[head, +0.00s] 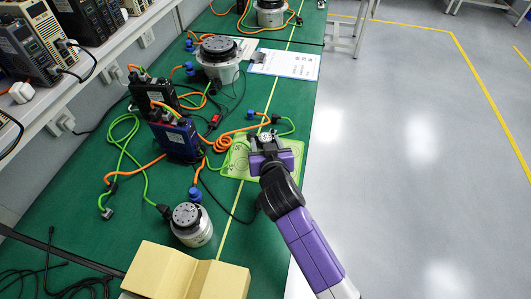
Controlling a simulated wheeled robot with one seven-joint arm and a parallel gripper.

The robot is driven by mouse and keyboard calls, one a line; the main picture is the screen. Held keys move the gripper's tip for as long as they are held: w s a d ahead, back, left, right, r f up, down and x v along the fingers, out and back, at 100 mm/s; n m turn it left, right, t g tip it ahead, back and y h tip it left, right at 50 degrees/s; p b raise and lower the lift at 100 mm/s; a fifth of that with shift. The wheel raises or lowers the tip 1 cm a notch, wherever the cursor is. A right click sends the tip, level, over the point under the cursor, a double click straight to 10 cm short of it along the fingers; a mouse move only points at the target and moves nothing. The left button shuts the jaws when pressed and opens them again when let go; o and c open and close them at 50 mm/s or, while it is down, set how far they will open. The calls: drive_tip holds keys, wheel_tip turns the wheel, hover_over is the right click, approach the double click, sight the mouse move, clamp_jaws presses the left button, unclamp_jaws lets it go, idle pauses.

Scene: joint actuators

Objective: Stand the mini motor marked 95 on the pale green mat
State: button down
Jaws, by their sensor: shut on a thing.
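My gripper (266,143) is over the pale green mat (235,166), near its far right part, at the end of my purple and black arm. It is shut on a small grey motor (266,136), seen partly between the jaws. The number on this motor is too small to read, and I cannot tell whether its base touches the mat. My gripper and arm hide the right part of the mat. A larger silver motor with a black top (191,223) stands on the green table nearer to me.
A blue drive box (176,140) and a black one (153,95) stand left of the mat, with orange and green cables around them. A big motor (218,60) and a white sheet (290,64) lie beyond. A yellow box (180,275) is in front.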

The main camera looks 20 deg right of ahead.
drive_tip(key=shift+f, duration=2.15)
drive_tip(key=shift+f+b, duration=0.1)
drive_tip(key=shift+b, duration=0.25)
drive_tip(key=c, duration=0.6)
unclamp_jaws()
drive_tip(key=shift+f, duration=0.1)
drive_tip(key=shift+r, duration=0.25)
drive_tip(key=v, duration=1.2)
